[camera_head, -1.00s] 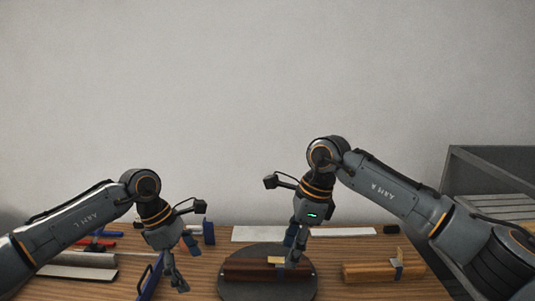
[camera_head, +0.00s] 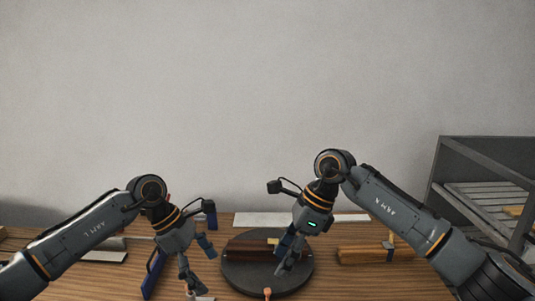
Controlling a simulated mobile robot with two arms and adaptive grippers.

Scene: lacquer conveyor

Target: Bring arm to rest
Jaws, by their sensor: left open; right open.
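My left gripper (camera_head: 200,266) is open and empty. It points down over the wooden table (camera_head: 335,285), left of the dark round turntable (camera_head: 240,284). My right gripper (camera_head: 287,256) is open and hangs over the right part of the turntable. A reddish-brown block (camera_head: 246,253) with a small tan piece (camera_head: 272,241) lies on the turntable, partly hidden behind the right gripper. I cannot tell whether the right fingers touch it.
An orange-brown wooden block (camera_head: 362,254) lies right of the turntable. A blue bar (camera_head: 153,275) stands near my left gripper. A pale strip (camera_head: 258,219) lies at the back. A grey-framed rack (camera_head: 478,190) stands at the right. A small orange item (camera_head: 267,293) is at the turntable's front.

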